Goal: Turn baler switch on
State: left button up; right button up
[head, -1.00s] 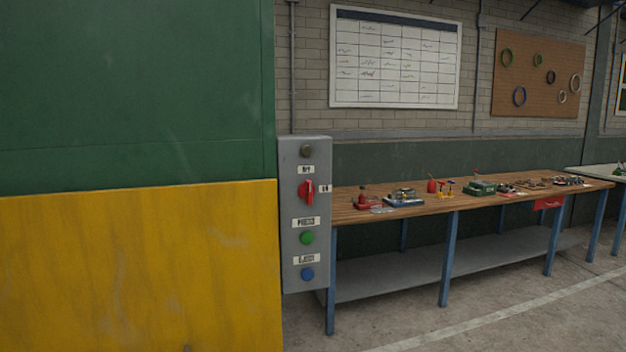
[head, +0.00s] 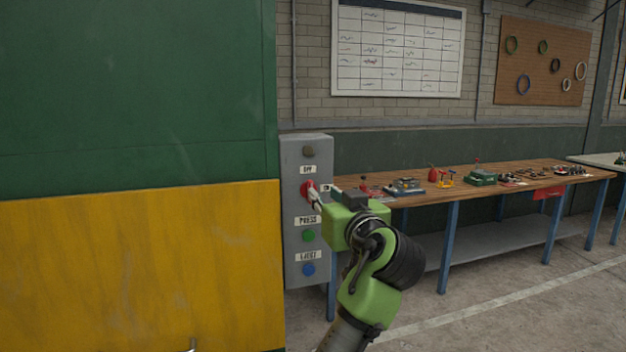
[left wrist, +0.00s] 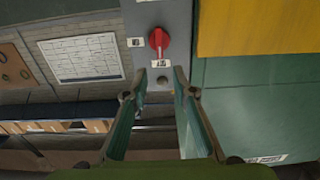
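The grey control box (head: 291,225) is on the right side of the green and yellow machine. Its red rotary switch (head: 305,188) sits below the OFF label (head: 308,169); a side label is partly covered by my gripper. In the left wrist view the red switch (left wrist: 158,38) shows whole, its pale pointer line towards OFF. My left gripper (head: 313,196) is in front of the box, fingertips overlapping the switch in the head view. In the left wrist view the gripper (left wrist: 161,74) is open and empty, the switch beyond its tips; I see no contact. The right gripper is not in view.
A dull round lamp (head: 308,152) is above the switch; green (head: 308,236) and blue (head: 308,269) buttons are below. The machine's yellow panel (head: 140,265) is close on the left. A wooden workbench (head: 520,176) with tools stands behind on the right.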

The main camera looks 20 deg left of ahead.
aim_at(312, 184)
pick_arm(q)
jog(key=p+x, duration=0.2)
jog(key=x, duration=0.6)
jog(key=shift+a+r+p, duration=0.1)
jog(key=shift+r+p, duration=0.05)
jog(key=shift+p, duration=0.15)
jog(key=shift+w+a, duration=0.35)
jog(key=shift+w, duration=0.1)
grip_shut()
